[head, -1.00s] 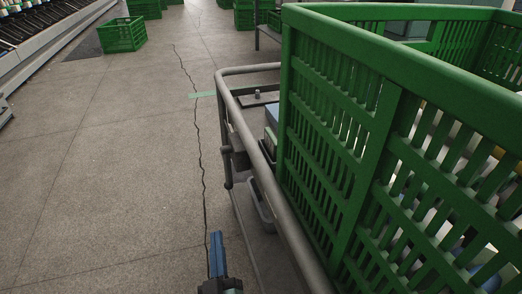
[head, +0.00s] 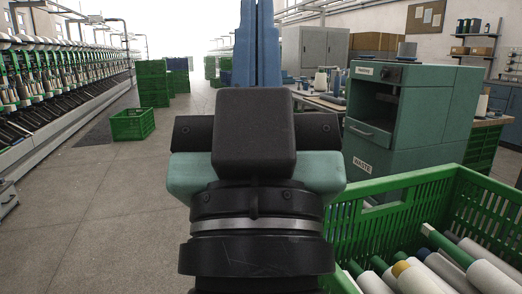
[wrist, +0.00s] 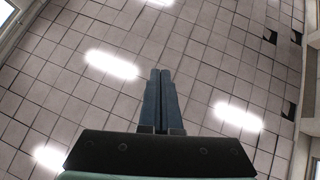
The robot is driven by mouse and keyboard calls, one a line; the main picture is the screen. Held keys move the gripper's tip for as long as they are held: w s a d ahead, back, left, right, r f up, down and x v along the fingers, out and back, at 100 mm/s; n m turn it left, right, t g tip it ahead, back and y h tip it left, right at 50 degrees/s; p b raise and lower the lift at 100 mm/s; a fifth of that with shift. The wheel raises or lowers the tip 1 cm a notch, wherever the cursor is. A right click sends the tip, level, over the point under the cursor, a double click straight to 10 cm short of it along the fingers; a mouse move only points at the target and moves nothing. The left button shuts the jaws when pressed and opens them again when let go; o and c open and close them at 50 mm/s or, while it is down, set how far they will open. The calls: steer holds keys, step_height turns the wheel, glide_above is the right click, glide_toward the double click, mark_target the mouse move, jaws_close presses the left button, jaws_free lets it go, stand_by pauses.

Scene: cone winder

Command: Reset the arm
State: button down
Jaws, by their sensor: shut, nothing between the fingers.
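My gripper (head: 257,40) stands upright in the middle of the head view, close to the camera. Its two long blue fingers point up and lie side by side, with nothing between them. The wrist view also shows the fingers (wrist: 160,100) shut and empty against the tiled ceiling with its bright lamps. The black and teal gripper body hides part of the floor and the left end of the green crate.
A green crate (head: 395,187) holding several cones and tubes is at the lower right. Behind it stands a teal waste machine (head: 425,110). A small green crate (head: 133,124) sits on the floor near the winding machines (head: 60,85) at left.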

step_height(320, 180, up, 40)
steer(key=s+p, duration=0.1)
steer(key=p, duration=3.6)
steer(key=shift+s, duration=0.35)
steer(key=shift+d+f, duration=0.1)
steer(key=shift+f, duration=0.05)
